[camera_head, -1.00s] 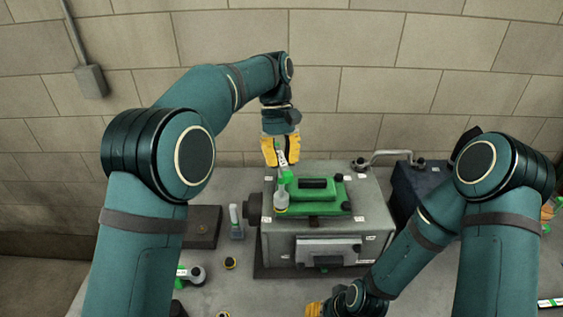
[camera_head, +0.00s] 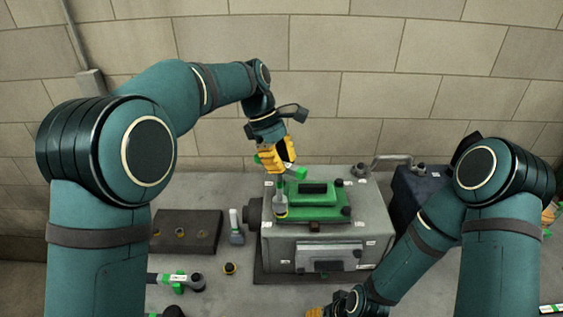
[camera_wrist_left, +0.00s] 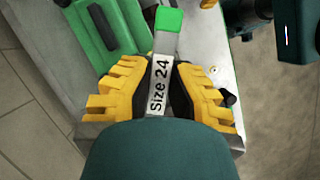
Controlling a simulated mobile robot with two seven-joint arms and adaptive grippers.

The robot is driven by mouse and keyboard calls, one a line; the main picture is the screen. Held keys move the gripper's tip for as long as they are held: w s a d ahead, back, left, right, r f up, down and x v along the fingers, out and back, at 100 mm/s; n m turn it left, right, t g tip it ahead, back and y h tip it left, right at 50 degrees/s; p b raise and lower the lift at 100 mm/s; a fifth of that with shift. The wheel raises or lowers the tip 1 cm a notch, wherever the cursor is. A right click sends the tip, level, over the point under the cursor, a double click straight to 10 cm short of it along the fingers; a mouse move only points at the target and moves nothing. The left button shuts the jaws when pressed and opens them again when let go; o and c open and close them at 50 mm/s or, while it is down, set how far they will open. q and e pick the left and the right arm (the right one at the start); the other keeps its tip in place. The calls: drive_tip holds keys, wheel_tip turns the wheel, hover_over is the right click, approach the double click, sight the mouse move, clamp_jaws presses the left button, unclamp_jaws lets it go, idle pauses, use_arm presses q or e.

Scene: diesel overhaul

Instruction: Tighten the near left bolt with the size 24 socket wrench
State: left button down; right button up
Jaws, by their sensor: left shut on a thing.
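The size 24 socket wrench (camera_head: 279,190) stands with its yellow-ringed socket end at the near left corner of the green cover (camera_head: 315,214) on the grey engine block. The near left bolt is hidden under that end. My left gripper (camera_head: 275,158) is shut on the wrench handle above the far left side of the cover. In the left wrist view, the handle of the wrench (camera_wrist_left: 160,85), labelled "Size 24", lies between the yellow fingers (camera_wrist_left: 160,100). My right gripper (camera_head: 316,312) is low at the bottom edge, mostly cut off, so its jaws are unclear.
A dark plate (camera_head: 172,231) and a grey-green upright tool (camera_head: 236,228) are left of the block (camera_head: 380,222). A dark blue box (camera_head: 407,190) stands right, and a wall is behind.

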use_arm(q)
drive_tip(key=n+t, duration=0.1)
drive_tip(key=n, duration=0.2)
drive_tip(key=n+t, duration=0.1)
drive_tip(key=n, duration=0.2)
drive_tip(key=shift+w+h, duration=0.1)
drive_tip(key=shift+h, duration=0.2)
drive_tip(key=n+t, duration=0.1)
drive_tip(key=n, duration=0.2)
drive_tip(key=n+t, duration=0.1)
drive_tip(key=n, duration=0.2)
drive_tip(key=shift+w+n+t+y, duration=0.1)
drive_tip(key=shift+n+t+y, duration=0.3)
drive_tip(key=n, duration=0.2)
drive_tip(key=n+t+y, duration=0.1)
drive_tip(key=n, duration=0.2)
drive_tip(key=shift+w+y, duration=0.15)
drive_tip(key=shift+y, duration=0.15)
drive_tip(key=shift+n+t+y, duration=0.4)
drive_tip(key=shift+n+y, duration=0.2)
drive_tip(key=shift+n, duration=1.3)
drive_tip(key=shift+w+a+f+n, duration=0.1)
drive_tip(key=shift+n, duration=0.2)
drive_tip(key=shift+n+y, duration=0.5)
drive_tip(key=shift+n, duration=0.3)
